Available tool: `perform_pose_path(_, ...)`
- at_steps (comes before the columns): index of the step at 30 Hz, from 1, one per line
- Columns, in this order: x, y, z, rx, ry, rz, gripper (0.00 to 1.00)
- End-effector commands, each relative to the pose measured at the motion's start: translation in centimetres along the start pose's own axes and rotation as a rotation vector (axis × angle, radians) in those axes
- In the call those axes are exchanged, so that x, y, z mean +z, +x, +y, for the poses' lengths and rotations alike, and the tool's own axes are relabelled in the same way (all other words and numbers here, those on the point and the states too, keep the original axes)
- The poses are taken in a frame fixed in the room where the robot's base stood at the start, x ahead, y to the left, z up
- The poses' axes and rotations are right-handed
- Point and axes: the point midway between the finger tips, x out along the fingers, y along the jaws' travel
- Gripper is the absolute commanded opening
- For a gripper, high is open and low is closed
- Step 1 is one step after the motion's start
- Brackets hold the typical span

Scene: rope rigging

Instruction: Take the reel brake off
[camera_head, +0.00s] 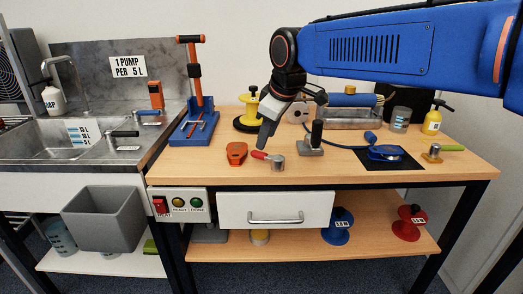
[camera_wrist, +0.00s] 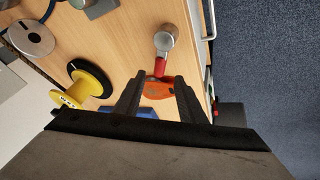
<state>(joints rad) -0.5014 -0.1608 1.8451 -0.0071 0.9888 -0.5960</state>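No part is labelled as the reel brake, and I cannot tell for sure which one it is. A short grey cylinder with a red lever handle (camera_head: 276,162) stands near the front of the bench; it also shows in the wrist view (camera_wrist: 164,42). A grey block with an upright black handle (camera_head: 313,140) is just behind it to the right. My gripper (camera_head: 265,143) points down above the red handle. In the wrist view my gripper (camera_wrist: 160,78) has its fingers apart, with the red handle's end in line between the tips. Contact cannot be seen.
An orange-red tool (camera_head: 237,153) lies left of the red handle. A yellow reel (camera_head: 251,108) and a grey disc (camera_head: 297,112) stand behind. A blue roll (camera_head: 352,100) sits at the back. A blue device (camera_head: 386,153) lies on a black mat; a green-handled part (camera_head: 449,148) is far right.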

Motion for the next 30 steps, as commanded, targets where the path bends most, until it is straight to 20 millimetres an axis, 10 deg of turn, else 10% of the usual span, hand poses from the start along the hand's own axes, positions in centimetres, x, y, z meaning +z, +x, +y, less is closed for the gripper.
perform_pose_path(12, 0.0, 6.2, 0.0, -0.001, 0.0, -0.001, 0.37)
perform_pose_path(26, 0.0, 7.2, 0.0, 0.0, 0.0, 0.0, 0.37)
perform_pose_path(30, 0.0, 7.2, 0.0, 0.0, 0.0, 0.0, 0.03)
